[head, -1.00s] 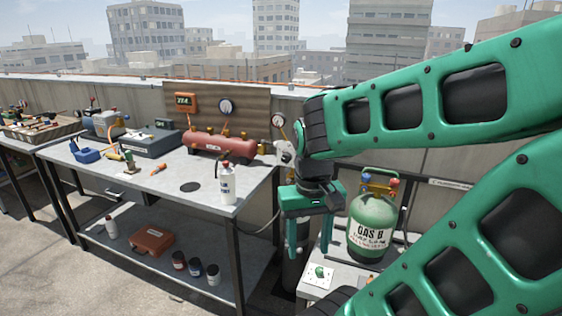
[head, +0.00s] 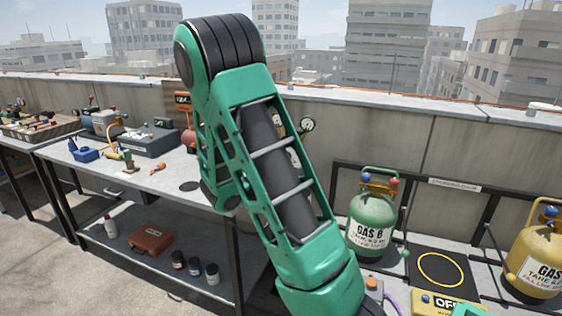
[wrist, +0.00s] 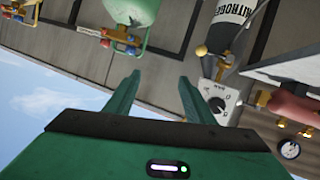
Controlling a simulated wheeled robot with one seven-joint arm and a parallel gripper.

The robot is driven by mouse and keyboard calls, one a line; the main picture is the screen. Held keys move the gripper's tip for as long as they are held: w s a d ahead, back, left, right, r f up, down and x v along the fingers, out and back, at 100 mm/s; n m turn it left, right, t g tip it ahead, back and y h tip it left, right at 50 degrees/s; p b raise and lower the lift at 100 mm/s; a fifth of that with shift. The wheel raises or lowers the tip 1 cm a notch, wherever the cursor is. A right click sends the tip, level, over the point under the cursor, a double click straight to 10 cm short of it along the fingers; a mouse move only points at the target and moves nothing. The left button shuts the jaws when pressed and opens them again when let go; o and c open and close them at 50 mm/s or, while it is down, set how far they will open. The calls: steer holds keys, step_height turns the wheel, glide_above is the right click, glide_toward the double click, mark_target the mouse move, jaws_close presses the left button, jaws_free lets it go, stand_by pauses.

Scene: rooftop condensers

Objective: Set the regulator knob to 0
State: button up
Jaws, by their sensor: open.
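A white dial plate with a dark round knob (wrist: 219,103) shows in the wrist view, beside the brass fittings of a black nitrogen cylinder (wrist: 229,27). It appears to be the regulator knob; its setting is too small to read. In the wrist view my gripper (wrist: 160,76) has its two green fingers apart with nothing between them. The knob lies just right of the right fingertip in that picture, apart from it as far as I can tell. In the head view my arm hides the gripper and the knob.
A green gas cylinder (head: 370,222) stands right of my arm, with a yellow one (head: 537,250) farther right. The workbench (head: 125,178) at left carries tools. A red tank (wrist: 300,104) and a gauge (wrist: 289,149) sit near the knob. A concrete parapet (head: 480,140) runs behind.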

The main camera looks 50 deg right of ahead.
steer(key=w+a+r+n+t+h, duration=0.1)
steer(key=w+a+n+t+h, duration=0.2)
steer(key=w+t, duration=0.55)
steer(key=w+d+g, duration=0.2)
steer(key=w+d, duration=0.4)
steer(key=d, duration=0.3)
steer(key=shift+w+d, duration=0.3)
steer(key=shift+w, duration=0.1)
steer(key=shift+g, duration=0.25)
steer(key=shift+c, duration=0.3)
steer(key=c, duration=1)
steer(key=shift+a, duration=0.15)
